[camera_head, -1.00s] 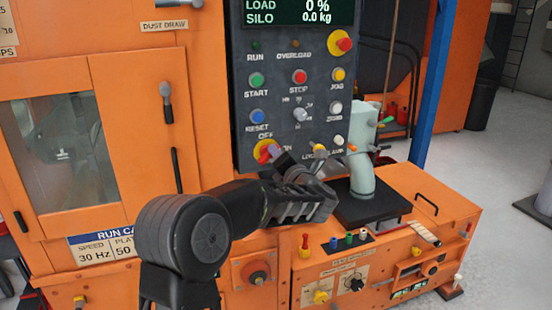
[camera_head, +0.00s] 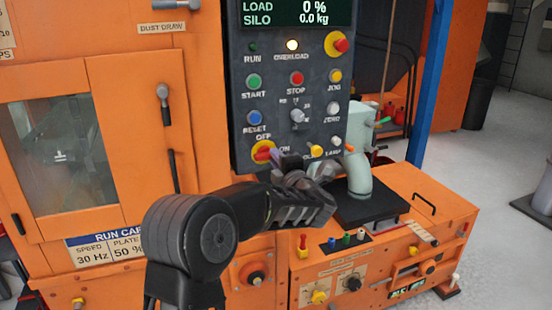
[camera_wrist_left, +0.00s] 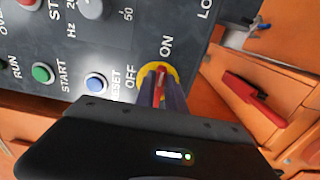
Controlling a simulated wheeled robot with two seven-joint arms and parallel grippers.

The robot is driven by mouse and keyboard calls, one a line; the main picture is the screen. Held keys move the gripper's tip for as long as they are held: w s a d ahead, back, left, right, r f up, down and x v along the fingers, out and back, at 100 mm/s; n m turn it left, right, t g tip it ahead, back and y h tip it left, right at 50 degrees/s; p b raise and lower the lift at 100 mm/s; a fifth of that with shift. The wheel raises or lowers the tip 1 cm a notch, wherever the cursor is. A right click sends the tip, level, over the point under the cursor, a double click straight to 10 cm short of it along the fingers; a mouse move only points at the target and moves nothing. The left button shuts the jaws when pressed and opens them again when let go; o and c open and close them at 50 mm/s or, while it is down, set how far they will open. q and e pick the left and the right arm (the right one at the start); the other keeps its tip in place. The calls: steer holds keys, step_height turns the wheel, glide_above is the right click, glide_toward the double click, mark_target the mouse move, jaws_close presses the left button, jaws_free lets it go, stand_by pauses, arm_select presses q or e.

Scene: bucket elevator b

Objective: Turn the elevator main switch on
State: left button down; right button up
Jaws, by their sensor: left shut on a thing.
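The main switch (camera_head: 263,151) is a red handle on a yellow round plate at the lower left of the dark control panel, with OFF above it and ON to its right. In the left wrist view the red handle (camera_wrist_left: 161,77) lies between the fingertips and points toward the ON label. My left gripper (camera_head: 281,161) is shut on this handle; its fingers hide part of the handle and plate. The gripper also shows in the left wrist view (camera_wrist_left: 161,93). My right gripper is in neither view.
The overload lamp (camera_head: 292,45) is lit. The display (camera_head: 296,13) reads load 0 % and silo 0.0 kg. A yellow knob (camera_head: 316,152) sits close right of the gripper. A pale green spout (camera_head: 358,160) stands on the orange bench beyond.

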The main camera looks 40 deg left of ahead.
arm_select(q)
steer(key=shift+f, duration=0.1)
steer(key=c, duration=1.4)
jaws_free()
steer(key=b+v, duration=0.1)
steer(key=v, duration=0.6)
steer(key=shift+s+d, duration=0.2)
steer(key=shift+d, duration=0.2)
